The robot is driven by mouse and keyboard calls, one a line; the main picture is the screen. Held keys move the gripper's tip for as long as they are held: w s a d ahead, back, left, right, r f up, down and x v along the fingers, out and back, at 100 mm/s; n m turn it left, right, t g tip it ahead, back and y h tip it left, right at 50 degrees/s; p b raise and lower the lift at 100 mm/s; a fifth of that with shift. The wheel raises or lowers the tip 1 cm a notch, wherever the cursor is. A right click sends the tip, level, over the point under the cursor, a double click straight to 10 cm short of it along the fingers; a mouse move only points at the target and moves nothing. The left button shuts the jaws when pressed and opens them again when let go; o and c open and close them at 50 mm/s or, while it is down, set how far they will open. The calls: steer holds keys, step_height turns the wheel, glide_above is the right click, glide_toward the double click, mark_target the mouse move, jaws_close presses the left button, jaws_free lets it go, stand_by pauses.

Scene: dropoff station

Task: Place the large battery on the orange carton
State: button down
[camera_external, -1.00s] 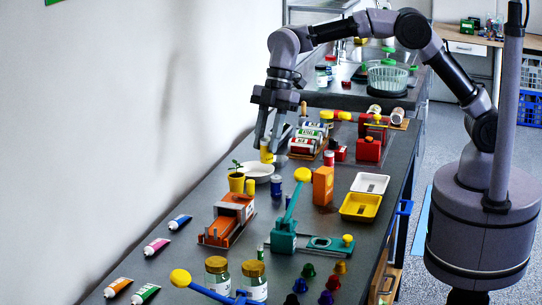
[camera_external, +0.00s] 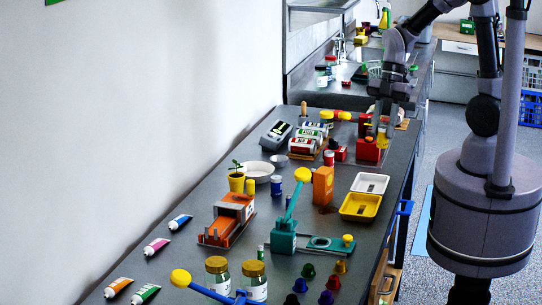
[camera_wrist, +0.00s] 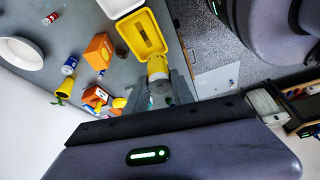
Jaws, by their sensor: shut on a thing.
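My gripper (camera_external: 384,124) is over the right side of the counter, in front of the red machine's right edge in the external view. It is shut on a yellow cylinder, which looks like the large battery (camera_external: 382,138). In the wrist view the battery (camera_wrist: 158,66) sits between the fingers (camera_wrist: 165,85), its grey end towards the camera. The orange carton (camera_external: 323,186) stands upright on the counter, left of the yellow tray and lower left of my gripper. The carton also shows in the wrist view (camera_wrist: 100,50), apart from the battery.
A yellow tray (camera_external: 345,213) and a white tray (camera_external: 359,188) lie right of the carton. A teal press (camera_external: 284,239) with a raised yellow-knobbed lever stands close in front of it. A red machine (camera_external: 367,150) stands behind. A blue can (camera_external: 276,186) is left of the carton.

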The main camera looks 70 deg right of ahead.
mark_target(379, 147)
steer(key=f, duration=0.3)
steer(key=shift+w+f, duration=0.35)
steer(key=shift+f, duration=0.05)
steer(key=w, duration=0.5)
steer(key=w+f, duration=0.1)
steer(key=w, duration=0.9)
steer(key=shift+w+d+f, duration=0.15)
steer(key=shift+w+f, duration=0.15)
steer(key=shift+f, duration=0.05)
step_height(379, 147, down, 4)
steer(key=shift+r+b, duration=0.2)
steer(key=shift+b, duration=0.75)
steer(key=shift+w+r, duration=0.1)
steer(key=shift+f, duration=0.2)
steer(key=c, duration=1.1)
jaws_free()
steer(key=shift+r, duration=0.1)
